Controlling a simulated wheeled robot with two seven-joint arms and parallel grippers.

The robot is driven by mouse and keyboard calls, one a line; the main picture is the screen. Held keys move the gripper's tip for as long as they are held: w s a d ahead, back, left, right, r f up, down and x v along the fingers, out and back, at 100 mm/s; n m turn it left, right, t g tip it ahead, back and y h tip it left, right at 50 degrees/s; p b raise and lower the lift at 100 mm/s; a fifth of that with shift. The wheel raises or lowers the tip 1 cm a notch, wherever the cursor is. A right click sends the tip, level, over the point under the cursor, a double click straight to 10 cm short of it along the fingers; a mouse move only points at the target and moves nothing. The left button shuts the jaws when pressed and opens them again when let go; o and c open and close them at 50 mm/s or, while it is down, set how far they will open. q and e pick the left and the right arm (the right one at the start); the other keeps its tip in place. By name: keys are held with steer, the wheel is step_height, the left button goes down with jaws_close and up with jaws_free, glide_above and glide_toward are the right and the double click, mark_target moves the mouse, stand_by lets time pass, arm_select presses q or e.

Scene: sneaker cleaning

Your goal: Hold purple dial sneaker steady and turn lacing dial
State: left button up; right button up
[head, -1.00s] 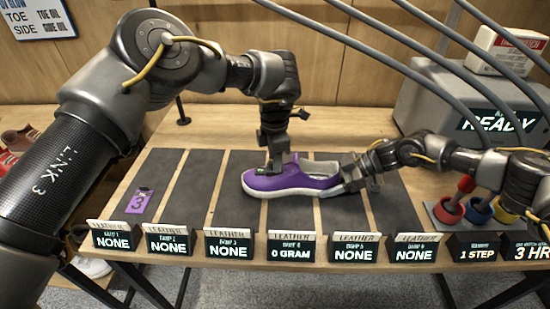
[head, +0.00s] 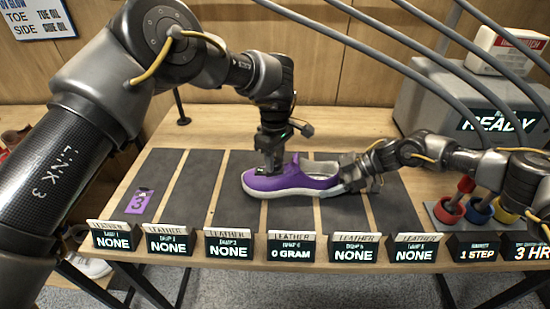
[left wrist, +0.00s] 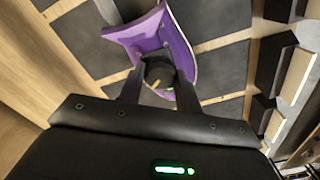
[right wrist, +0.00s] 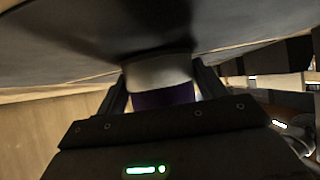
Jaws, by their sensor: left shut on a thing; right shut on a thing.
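The purple sneaker (head: 300,180) with a white sole lies upright on the dark mats, toe to the left. My left gripper (head: 269,168) comes down from above and is shut on the dark lacing dial (left wrist: 160,72) on top of the shoe. In the left wrist view the dial sits between the two fingers, with the purple upper (left wrist: 150,35) around it. My right gripper (head: 347,182) is shut on the heel end at the right. In the right wrist view its fingers clasp the pale sole and purple heel (right wrist: 160,85).
Dark mats (head: 190,195) with wooden gaps cover the table. A purple tag marked 3 (head: 139,201) lies at the left. Small display signs (head: 290,247) line the front edge. Coloured pots (head: 478,210) and a grey READY box (head: 450,110) stand at the right.

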mark_target(275, 161)
arm_select(q)
steer(key=shift+m, duration=0.9)
steer(key=o, duration=0.7)
step_height(275, 161, up, 12)
steer(key=shift+o, duration=0.5)
